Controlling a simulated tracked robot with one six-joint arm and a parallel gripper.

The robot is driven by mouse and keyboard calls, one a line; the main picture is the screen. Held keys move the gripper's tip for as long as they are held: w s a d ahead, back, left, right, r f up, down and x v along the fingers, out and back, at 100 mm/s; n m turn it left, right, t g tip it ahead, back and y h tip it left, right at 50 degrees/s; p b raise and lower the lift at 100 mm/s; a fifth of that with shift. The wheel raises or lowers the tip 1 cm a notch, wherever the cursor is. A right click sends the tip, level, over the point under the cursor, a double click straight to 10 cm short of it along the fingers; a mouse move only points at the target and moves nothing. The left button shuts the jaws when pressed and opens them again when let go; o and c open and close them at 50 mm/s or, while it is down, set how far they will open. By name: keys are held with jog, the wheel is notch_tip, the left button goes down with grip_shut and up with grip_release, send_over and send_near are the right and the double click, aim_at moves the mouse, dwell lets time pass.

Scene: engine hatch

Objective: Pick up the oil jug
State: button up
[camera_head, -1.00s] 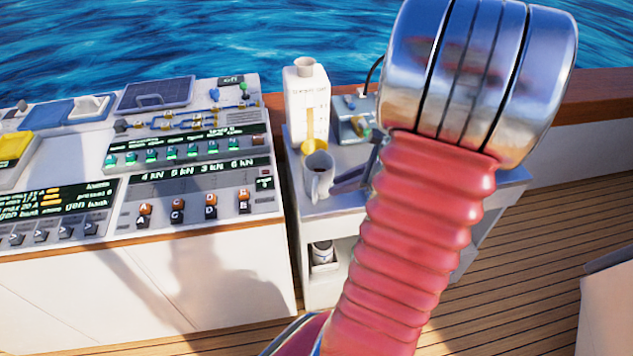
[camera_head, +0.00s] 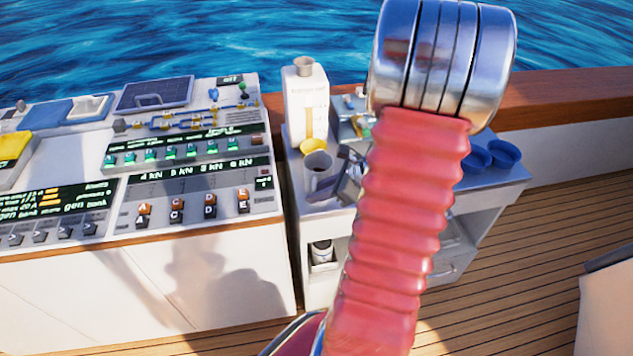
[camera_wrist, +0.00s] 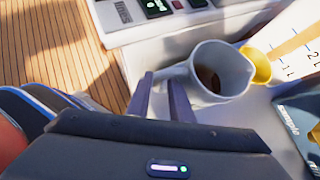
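A light grey jug (camera_head: 318,172) with a dark liquid inside stands upright on the side cabinet's top; I take it for the oil jug. In the wrist view the jug (camera_wrist: 222,72) has its handle pointing left, toward my fingers. My gripper (camera_wrist: 160,82) is open, with a gap between its two dark fingertips. The tips are at the handle; whether the handle lies between them I cannot tell. In the head view my gripper (camera_head: 326,186) is just right of the jug, partly hidden by my red arm.
A white canister (camera_head: 305,105) stands behind the jug, with a yellow cup (camera_head: 312,146) between them. A blue-grey box (camera_head: 348,118) is close behind my gripper. Blue bowls (camera_head: 505,154) sit at the cabinet's right. A control console (camera_head: 190,190) borders the left.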

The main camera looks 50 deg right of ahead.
jog(key=shift+x, duration=2.65)
jog(key=shift+a+r, duration=0.1)
jog(key=shift+a, duration=0.05)
jog(key=shift+c, duration=0.3)
grip_shut()
